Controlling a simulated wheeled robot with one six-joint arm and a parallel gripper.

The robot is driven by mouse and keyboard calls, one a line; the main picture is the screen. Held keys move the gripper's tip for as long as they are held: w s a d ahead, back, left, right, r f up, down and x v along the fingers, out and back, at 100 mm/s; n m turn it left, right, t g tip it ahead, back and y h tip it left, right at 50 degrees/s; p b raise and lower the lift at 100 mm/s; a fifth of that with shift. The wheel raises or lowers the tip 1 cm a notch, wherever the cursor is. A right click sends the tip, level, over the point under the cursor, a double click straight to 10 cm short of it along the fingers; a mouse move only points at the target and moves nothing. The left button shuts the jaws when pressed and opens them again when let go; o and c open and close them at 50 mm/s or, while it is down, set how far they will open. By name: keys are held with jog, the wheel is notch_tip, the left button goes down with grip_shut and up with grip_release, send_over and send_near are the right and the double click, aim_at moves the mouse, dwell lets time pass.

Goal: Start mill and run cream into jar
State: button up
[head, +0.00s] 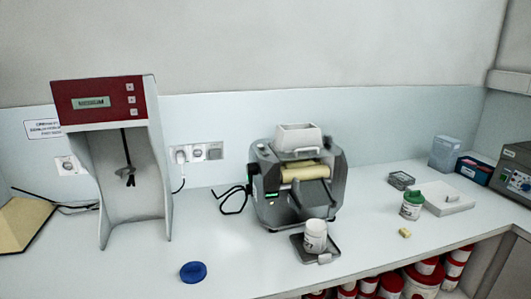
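The grey mill (268,170) stands on the counter in the middle of the head view. A white hopper (297,136) sits on its top, above cream-coloured rollers (303,173). A small green light or switch (270,197) shows on its left front. An open-looking white jar (315,236) stands upright on a dark tray or scale (303,251) at the mill's front. Whether cream is in the jar or on the rollers is too small to tell. A blue lid (193,271) lies on the counter to the left. My gripper is not in view.
A red-and-grey mixer (104,105) stands at left, near wall sockets (196,153). At right are a green-lidded jar (412,206), a small yellowish block (405,233) and a white flat device (447,199). Red-lidded tubs (421,279) sit below the counter. The counter left of the mill is mostly clear.

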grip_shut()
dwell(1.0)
